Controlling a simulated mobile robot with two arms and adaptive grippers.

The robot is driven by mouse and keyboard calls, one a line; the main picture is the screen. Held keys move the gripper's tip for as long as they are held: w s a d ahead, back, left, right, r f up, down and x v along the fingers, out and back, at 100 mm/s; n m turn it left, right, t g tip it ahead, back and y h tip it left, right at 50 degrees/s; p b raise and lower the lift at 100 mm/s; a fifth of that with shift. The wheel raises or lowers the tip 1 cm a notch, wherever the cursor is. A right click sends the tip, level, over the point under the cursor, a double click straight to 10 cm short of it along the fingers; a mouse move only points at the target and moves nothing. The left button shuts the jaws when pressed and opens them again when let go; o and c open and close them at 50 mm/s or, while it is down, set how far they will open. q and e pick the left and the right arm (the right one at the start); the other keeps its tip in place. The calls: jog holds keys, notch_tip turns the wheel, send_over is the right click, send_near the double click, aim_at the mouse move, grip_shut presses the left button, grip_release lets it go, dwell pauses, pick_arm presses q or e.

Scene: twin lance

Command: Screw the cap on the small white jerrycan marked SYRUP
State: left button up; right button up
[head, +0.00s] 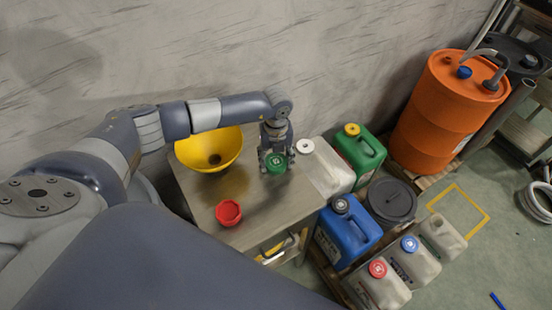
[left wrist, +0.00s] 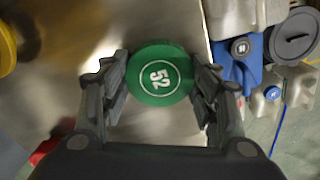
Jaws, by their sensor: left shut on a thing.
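My left gripper (head: 275,157) is shut on a round green cap (head: 276,164) above the metal table. In the left wrist view the green cap (left wrist: 159,74) shows a white "52" and sits between both fingers of the left gripper (left wrist: 162,85). A small white jerrycan (head: 446,241) with no cap on it stands on the right, beyond the others. Two similar white jerrycans, one with a red cap (head: 378,268) and one with a blue cap (head: 409,244), stand in front of it. I cannot read SYRUP on any. My right gripper is not in view.
A yellow bowl (head: 190,155) and a red cap-like piece (head: 228,212) are on the metal table (head: 190,190). Beside it stand a larger white can (head: 328,172), a green can (head: 362,155), a blue can (head: 345,235) and a dark lidded bucket (head: 391,203). An orange drum (head: 440,115) stands behind.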

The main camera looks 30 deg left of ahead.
pick_arm(q)
jog(key=shift+r, duration=0.1)
jog(key=shift+r+p, duration=2.75)
jog(key=shift+r, duration=0.7)
